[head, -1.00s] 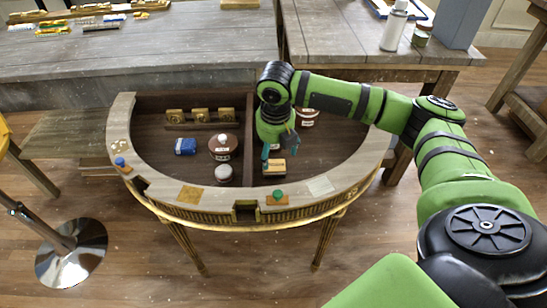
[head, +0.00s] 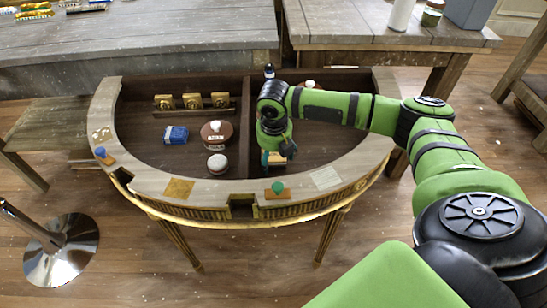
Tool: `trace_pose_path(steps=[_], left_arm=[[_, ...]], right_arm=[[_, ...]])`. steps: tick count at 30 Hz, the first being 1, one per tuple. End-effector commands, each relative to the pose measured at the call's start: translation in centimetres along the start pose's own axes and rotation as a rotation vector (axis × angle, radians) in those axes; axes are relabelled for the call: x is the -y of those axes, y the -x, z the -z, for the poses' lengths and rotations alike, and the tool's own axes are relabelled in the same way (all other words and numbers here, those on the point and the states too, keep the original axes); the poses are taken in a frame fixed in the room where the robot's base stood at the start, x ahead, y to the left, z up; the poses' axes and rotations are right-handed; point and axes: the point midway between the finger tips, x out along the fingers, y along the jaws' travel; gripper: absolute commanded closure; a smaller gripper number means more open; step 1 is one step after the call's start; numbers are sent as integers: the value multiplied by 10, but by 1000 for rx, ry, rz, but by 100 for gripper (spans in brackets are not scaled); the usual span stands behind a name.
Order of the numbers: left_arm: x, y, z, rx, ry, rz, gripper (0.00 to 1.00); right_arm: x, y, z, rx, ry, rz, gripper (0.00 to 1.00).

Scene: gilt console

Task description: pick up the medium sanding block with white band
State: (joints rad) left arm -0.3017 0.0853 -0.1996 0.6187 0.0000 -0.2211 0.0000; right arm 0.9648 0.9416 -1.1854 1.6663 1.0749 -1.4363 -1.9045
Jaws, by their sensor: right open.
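A small tan and dark block (head: 277,160), which looks like the sanding block, lies on the dark floor of the console's right compartment, near its front rim. It is mostly hidden by my right gripper (head: 276,155), so I cannot make out its white band. My right gripper points down over the block, open, with its fingertips close to it. I cannot tell whether they touch it. My left gripper is not in view.
The half-round console (head: 330,179) has a raised rim and a middle divider (head: 245,120). In its left compartment are a blue box (head: 175,134), a brown round tin (head: 217,131) and a white-lidded jar (head: 217,162). A green-knobbed piece (head: 277,190) sits on the front rim.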

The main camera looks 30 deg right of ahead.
Motion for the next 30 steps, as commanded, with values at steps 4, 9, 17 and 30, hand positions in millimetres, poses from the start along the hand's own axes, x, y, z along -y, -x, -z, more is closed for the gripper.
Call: trace_pose_path(steps=[4, 9, 17, 30], left_arm=[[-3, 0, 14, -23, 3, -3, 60], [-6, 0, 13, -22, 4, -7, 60], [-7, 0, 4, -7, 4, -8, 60], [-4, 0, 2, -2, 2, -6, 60]], right_arm=[[0, 0, 0, 1, 1, -1, 22], [0, 0, 0, 1, 1, -1, 66], [0, 0, 0, 0, 1, -1, 72], [-1, 22, -4, 3, 0, -3, 72]])
